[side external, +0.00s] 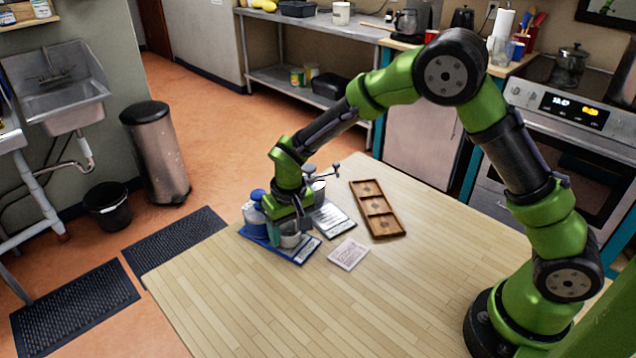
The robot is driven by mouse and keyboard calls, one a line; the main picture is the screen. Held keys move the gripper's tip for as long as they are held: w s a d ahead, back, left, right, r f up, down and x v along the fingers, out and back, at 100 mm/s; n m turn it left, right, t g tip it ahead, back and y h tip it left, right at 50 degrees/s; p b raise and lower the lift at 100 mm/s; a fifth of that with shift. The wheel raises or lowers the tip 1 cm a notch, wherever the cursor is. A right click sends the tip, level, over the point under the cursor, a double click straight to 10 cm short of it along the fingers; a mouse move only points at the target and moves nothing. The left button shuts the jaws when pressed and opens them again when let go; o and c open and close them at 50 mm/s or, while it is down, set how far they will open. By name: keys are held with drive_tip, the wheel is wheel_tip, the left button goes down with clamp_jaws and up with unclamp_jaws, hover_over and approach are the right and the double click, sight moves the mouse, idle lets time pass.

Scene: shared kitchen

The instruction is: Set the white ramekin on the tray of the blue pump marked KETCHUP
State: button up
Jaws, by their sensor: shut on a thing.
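The blue pump (254,212) stands at the far left part of the wooden table, on a blue tray (306,251) with a pale label strip. Its lettering is too small to read. My gripper (288,230) points down over this tray, right beside the pump, and is shut on the white ramekin (290,241). The ramekin is low over the tray and partly hidden by the gripper. I cannot tell whether its base touches the tray.
Another pump (318,183) with a pale tray (333,219) stands just right, partly behind my arm. A wooden compartment tray (378,209) and a printed card (349,254) lie farther right. The near part of the table (290,310) is clear.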

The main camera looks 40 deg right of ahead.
drive_tip(key=o, duration=1.1)
drive_tip(key=shift+f, duration=0.1)
wheel_tip(320, 180, up, 12)
drive_tip(key=s, duration=0.1)
drive_tip(key=s+d+r+t+y, duration=0.1)
drive_tip(key=s+d+r+t, duration=0.1)
drive_tip(key=s+d+r, duration=0.5)
drive_tip(key=s+r+t, duration=0.1)
drive_tip(key=s, duration=0.3)
drive_tip(key=s+d+r+m+t, duration=0.1)
drive_tip(key=s, duration=0.4)
drive_tip(key=s+r+t+y, duration=0.1)
drive_tip(key=s+r, duration=0.1)
drive_tip(key=s, duration=0.3)
drive_tip(key=shift+d+m+t, duration=0.35)
drive_tip(key=shift+m+t, duration=0.05)
drive_tip(key=shift+r, duration=0.1)
